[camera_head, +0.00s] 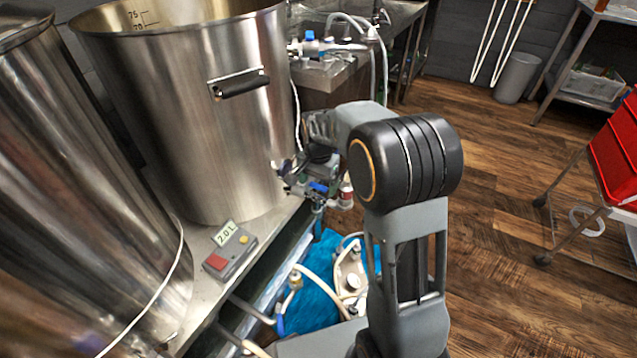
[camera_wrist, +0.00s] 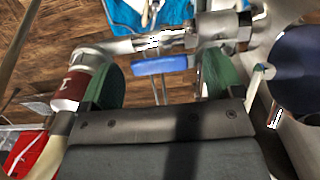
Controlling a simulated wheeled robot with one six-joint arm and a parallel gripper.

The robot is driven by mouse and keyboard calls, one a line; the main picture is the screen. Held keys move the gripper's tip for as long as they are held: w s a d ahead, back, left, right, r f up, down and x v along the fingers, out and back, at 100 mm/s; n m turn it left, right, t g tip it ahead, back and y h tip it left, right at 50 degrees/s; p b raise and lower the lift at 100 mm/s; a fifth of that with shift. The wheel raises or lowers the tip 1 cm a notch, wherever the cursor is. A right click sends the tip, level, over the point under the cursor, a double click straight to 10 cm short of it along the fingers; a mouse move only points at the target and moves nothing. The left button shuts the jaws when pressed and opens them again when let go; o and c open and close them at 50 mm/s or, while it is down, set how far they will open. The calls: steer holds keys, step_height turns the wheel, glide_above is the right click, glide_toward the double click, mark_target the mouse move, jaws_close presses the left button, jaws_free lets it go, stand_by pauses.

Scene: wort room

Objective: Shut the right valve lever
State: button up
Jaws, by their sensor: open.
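A blue valve lever (camera_head: 318,187) sits on a metal valve at the front edge of the steel stand, beside the big kettle. My gripper (camera_head: 300,178) is at this valve, partly hidden by my own arm. In the wrist view, the blue lever (camera_wrist: 160,65) lies across the gap between the two green-padded fingers of my gripper (camera_wrist: 163,82). The fingers are open, one on each side. The silver valve body (camera_wrist: 150,42) runs across just beyond the lever. I cannot tell whether a finger touches the lever.
A fitting with a dark red band (camera_wrist: 73,88) is close by the left finger. The large steel kettle (camera_head: 215,120) stands behind. A box marked 2.0 L (camera_head: 230,250) sits on the stand. Hoses and a pump (camera_head: 350,275) lie below over blue material. Open wooden floor (camera_head: 500,200) is at right.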

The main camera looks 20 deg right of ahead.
steer(key=shift+c, duration=0.2)
steer(key=c, duration=1.2)
steer(key=shift+c, duration=0.2)
